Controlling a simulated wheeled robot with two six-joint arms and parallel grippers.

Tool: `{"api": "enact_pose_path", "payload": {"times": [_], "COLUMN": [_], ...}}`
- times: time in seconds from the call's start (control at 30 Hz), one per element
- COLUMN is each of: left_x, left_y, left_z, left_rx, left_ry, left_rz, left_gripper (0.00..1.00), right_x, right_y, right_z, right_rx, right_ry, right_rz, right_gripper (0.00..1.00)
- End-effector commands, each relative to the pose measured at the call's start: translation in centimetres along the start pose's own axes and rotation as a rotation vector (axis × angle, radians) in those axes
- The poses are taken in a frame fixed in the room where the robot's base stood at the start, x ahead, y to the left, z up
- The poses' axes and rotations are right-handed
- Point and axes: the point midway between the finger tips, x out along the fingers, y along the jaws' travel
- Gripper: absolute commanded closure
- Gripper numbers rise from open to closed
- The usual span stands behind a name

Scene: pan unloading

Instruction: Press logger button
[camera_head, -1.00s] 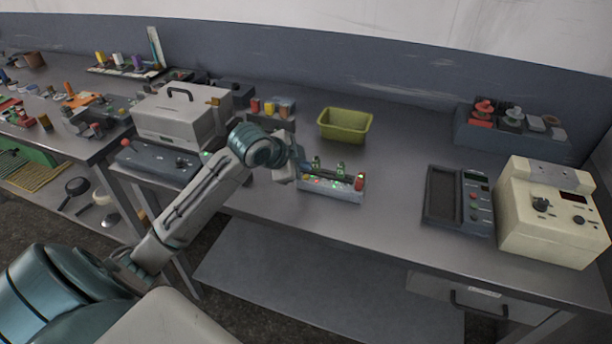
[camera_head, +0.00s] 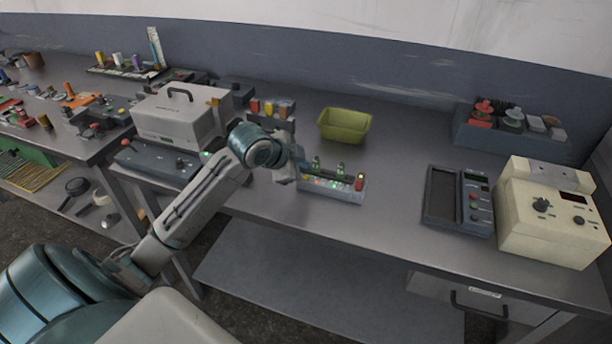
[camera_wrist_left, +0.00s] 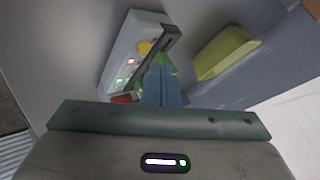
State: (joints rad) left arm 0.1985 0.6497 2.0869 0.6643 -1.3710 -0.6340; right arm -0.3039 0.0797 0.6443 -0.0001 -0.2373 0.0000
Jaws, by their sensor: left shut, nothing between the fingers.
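A small light-grey box (camera_head: 345,191) with a row of lit green and red indicators, two upright green-topped parts and a red part at its right end sits near the bench's front edge. It also shows in the left wrist view (camera_wrist_left: 122,42), with a yellow round part on top. Which part is the logger button I cannot tell. My left gripper (camera_head: 297,165) is at the left end of this box, its fingertips hard to make out there. In the left wrist view its blue fingers (camera_wrist_left: 161,78) are together and empty, over the box's edge. Contact is unclear. My right gripper is not in view.
A yellow-green bin (camera_head: 344,125) stands behind the box. A dark panel device (camera_head: 459,200) and a cream instrument (camera_head: 553,225) stand to the right. A grey case (camera_head: 180,115) stands to the left. Bare bench lies between box and dark device.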

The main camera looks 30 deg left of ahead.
Motion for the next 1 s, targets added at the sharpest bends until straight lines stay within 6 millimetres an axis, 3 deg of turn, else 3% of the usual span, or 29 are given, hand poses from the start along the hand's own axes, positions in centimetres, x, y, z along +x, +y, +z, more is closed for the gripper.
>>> {"api": "enact_pose_path", "payload": {"times": [1.0], "left_x": [0.62], "left_y": [0.47], "left_z": [0.46], "left_rx": [0.000], "left_ry": [0.000], "left_rz": [0.000], "left_gripper": [1.00], "right_x": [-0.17], "right_y": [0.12], "right_z": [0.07], "right_rx": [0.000], "right_ry": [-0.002], "right_rz": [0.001], "right_gripper": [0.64]}}
